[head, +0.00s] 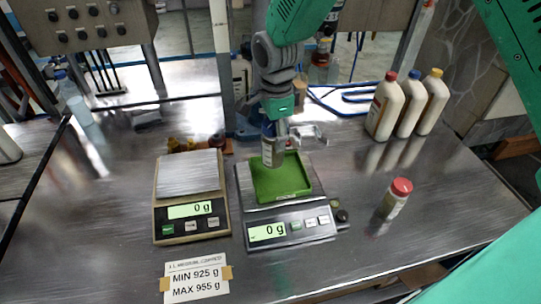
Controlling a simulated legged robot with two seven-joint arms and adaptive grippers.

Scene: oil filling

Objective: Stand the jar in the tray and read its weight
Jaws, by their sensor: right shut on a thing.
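My right gripper (280,124) is shut on a jar (271,153) and holds it upright over the back part of the green tray (285,188). The gripper covers the jar's top. I cannot tell for sure whether its base is clear of the tray. The tray sits on the right-hand scale (288,232), whose display reads 0 g. A second jar (394,201) with a red lid stands on the table to the right of that scale. My left gripper is not in view.
A second scale (189,190), bare and reading 0 g, stands to the left. A card (197,281) in front says MIN 925 g, MAX 955 g. Several white bottles (408,105) stand at the back right. Small dark parts (341,214) lie beside the right-hand scale.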

